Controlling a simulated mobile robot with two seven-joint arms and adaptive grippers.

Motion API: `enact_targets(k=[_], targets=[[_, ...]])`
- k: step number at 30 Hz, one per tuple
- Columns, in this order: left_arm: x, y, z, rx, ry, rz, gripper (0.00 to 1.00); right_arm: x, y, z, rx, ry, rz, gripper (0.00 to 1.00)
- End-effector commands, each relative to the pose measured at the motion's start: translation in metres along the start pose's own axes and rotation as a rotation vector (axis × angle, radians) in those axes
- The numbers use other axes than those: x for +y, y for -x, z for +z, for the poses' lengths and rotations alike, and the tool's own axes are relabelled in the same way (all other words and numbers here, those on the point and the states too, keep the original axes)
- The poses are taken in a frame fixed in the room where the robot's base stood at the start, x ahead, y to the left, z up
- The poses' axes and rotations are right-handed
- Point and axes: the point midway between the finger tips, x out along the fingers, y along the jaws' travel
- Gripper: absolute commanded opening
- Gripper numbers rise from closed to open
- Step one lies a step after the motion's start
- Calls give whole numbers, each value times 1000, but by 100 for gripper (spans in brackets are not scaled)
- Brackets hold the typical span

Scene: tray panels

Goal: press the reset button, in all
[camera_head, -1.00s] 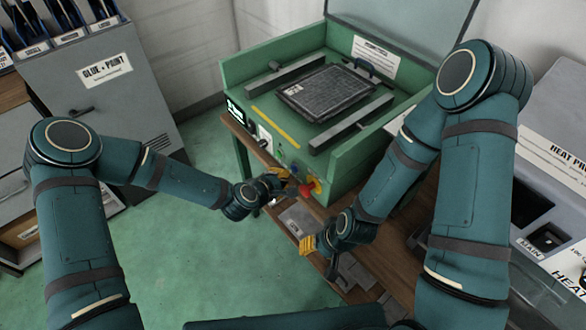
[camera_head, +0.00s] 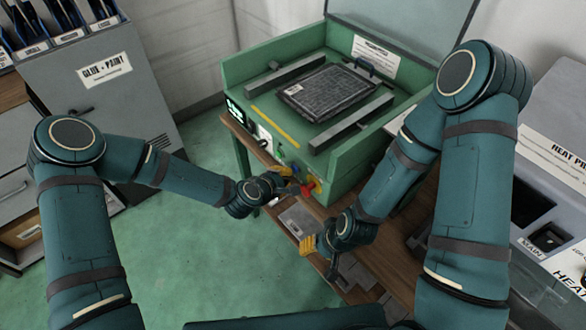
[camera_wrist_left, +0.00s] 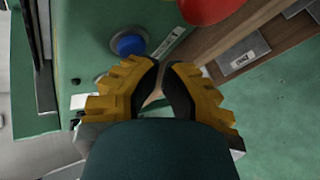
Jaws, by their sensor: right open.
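A green press machine (camera_head: 240,75) has a control panel on its front. The tips are apart from the blue button in the wrist view. My right gripper (camera_head: 307,244) is open and empty, lower down.
A wooden bench (camera_head: 405,262) carries the machine, with grey plates (camera_head: 299,221) along its front. A dark grid panel (camera_head: 326,91) lies on the machine's bed between two metal bars. A grey cabinet (camera_head: 135,105) stands at left. A heat-press unit (camera_head: 555,140) is at right. Green floor is clear below.

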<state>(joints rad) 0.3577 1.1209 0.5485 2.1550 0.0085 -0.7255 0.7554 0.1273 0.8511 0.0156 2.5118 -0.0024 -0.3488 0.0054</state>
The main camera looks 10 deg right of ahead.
Motion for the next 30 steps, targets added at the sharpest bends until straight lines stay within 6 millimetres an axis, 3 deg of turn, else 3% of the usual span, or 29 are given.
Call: enact_targets(k=[30], targets=[[4, -8, 5, -2, -1, 0, 0, 1, -2, 0, 0, 0, 0, 47]])
